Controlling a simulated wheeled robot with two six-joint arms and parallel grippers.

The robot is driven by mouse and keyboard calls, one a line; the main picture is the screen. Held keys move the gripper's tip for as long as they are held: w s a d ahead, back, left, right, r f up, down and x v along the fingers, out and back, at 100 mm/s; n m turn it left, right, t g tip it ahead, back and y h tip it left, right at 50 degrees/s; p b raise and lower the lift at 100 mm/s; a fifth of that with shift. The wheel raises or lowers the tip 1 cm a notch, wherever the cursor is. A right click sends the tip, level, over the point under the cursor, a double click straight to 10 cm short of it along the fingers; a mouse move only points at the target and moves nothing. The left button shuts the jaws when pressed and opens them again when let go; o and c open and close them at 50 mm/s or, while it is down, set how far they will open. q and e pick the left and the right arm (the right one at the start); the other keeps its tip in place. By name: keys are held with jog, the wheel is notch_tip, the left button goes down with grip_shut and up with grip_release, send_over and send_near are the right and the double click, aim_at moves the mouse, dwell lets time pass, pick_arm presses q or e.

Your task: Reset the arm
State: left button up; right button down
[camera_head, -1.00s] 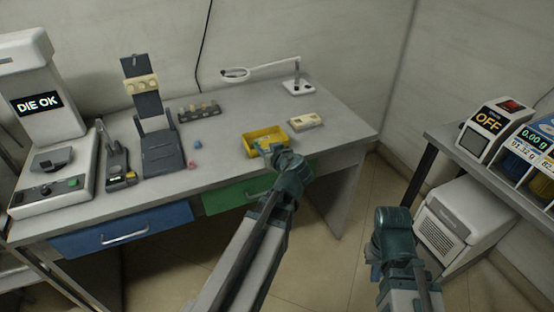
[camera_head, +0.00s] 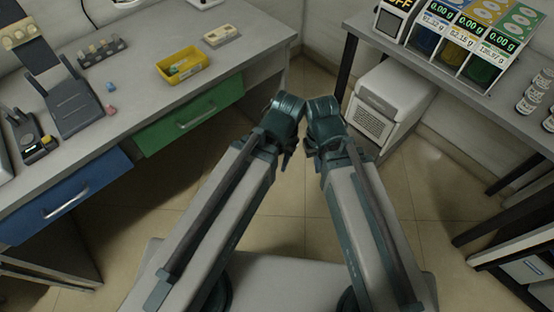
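My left arm reaches up from the lower left to a teal wrist, with the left gripper (camera_head: 287,158) pointing down below it. My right arm stands beside it, its wrist almost touching the left one, with the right gripper (camera_head: 311,147) low on its inner side. Both grippers are over the floor, clear of the tables, and no held object shows. The wrists and forearms hide most of the fingers, so I cannot tell whether either is open or shut.
On the left desk (camera_head: 150,93) are a yellow tray (camera_head: 206,62) with small green items, a cream box (camera_head: 221,36), and pink and blue pieces. A white cooler (camera_head: 392,100) stands under the right table (camera_head: 424,62). Open floor lies between.

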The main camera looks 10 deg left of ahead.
notch_tip(320, 180, up, 14)
jog(key=p, duration=1.3)
jog(key=shift+f+p, duration=0.15)
jog(key=shift+p, duration=0.2)
